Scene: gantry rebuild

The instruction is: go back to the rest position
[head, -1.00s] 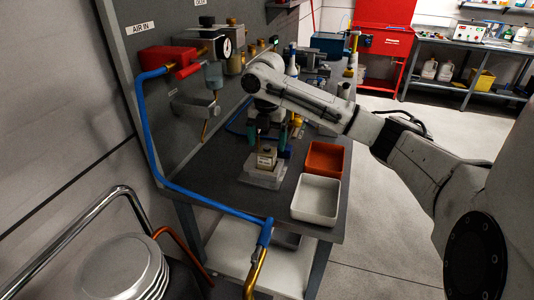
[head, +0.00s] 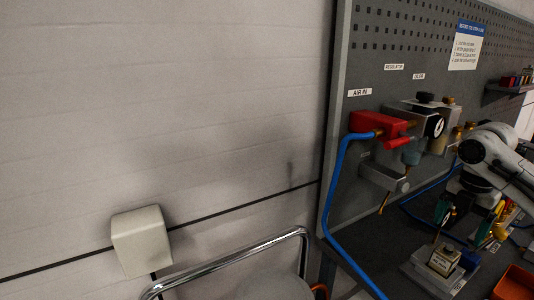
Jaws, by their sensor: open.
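My gripper (head: 457,234) is in the head view at the lower right, pointing down over the bench. Its jaws are open, close to a small yellowish block with a label (head: 443,261) on a pale grey base (head: 432,272). I cannot tell whether the fingers touch the block. My white arm reaches in from the right edge, and most of it is out of the picture. No marker of the rest position shows.
A grey pegboard panel (head: 400,70) carries a red air valve (head: 379,124), a gauge (head: 435,126) and a blue hose (head: 341,190). An orange tray (head: 516,284) is at the lower right corner. A chrome rail (head: 235,258) and a white wall box (head: 141,241) stand left.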

